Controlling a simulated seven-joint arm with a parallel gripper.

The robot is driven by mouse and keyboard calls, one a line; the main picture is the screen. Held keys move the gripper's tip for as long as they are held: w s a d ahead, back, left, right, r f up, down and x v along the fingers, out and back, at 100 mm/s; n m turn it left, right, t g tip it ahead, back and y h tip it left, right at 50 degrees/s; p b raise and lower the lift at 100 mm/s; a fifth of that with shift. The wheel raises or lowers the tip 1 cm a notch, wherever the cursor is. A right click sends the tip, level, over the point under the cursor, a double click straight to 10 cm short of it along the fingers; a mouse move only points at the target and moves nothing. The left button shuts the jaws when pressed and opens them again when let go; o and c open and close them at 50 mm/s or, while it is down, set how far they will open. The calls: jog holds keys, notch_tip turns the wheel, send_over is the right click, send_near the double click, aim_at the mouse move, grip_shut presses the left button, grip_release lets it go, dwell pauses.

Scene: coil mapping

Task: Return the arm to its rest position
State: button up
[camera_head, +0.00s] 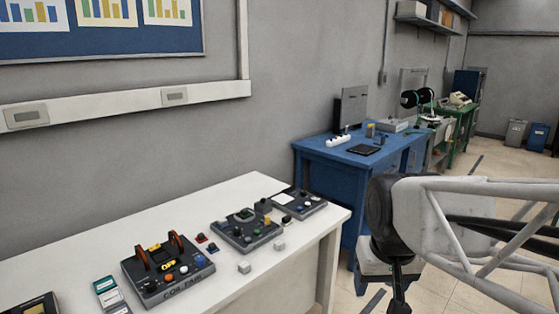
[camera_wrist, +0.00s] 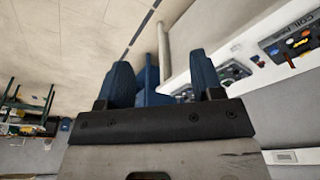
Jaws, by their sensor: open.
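My arm shows at the right of the head view, with its dark lower end (camera_head: 397,285) hanging in front of the blue desk and off the right end of the white table (camera_head: 60,247). In the wrist view my gripper (camera_wrist: 162,80) has its two blue fingers apart, with nothing between them. The panel marked with coil lettering (camera_head: 168,268) sits on the white table, with two orange handles and coloured buttons. It also shows in the wrist view (camera_wrist: 290,38) at the upper right. My gripper is clear of the panels and touches nothing that I can see.
A second panel (camera_head: 246,232) and a third panel (camera_head: 300,203) stand further along the white table, with small white cubes (camera_head: 244,267) near its front edge. A blue desk (camera_head: 345,165) stands behind. Open floor (camera_head: 440,290) lies to the right.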

jog(key=s+d+f, duration=0.1)
jog(key=s+f, duration=0.2)
jog(key=s, duration=0.4)
jog(key=shift+d, duration=0.1)
dwell(1.7)
